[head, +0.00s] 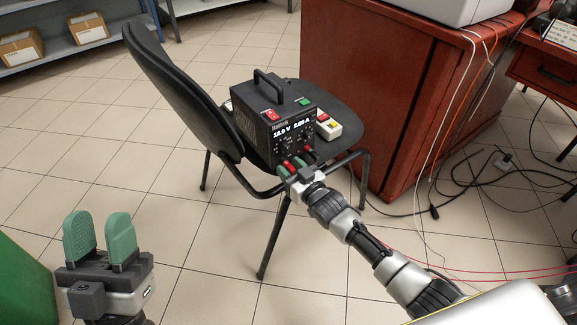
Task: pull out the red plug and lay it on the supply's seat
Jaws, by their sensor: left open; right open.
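The black power supply (275,115) stands on the seat of a black chair. It has a top handle and a lit display reading volts and amps. My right gripper (291,166) is at the lower front of the supply, with its green fingers apart. A small red plug (290,165) shows between or just behind these fingers; I cannot tell whether they touch it. Another dark red piece (308,152) shows just to the right on the supply's front. The chair seat (343,108) is partly bare right of the supply. My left gripper (101,242) is open and empty, low at the left.
A small block with red, white and yellow parts (326,124) lies on the seat right of the supply. The chair backrest (180,90) rises at its left. A red-brown desk (390,90) stands close at the right. Loose cables (470,180) lie on the floor there.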

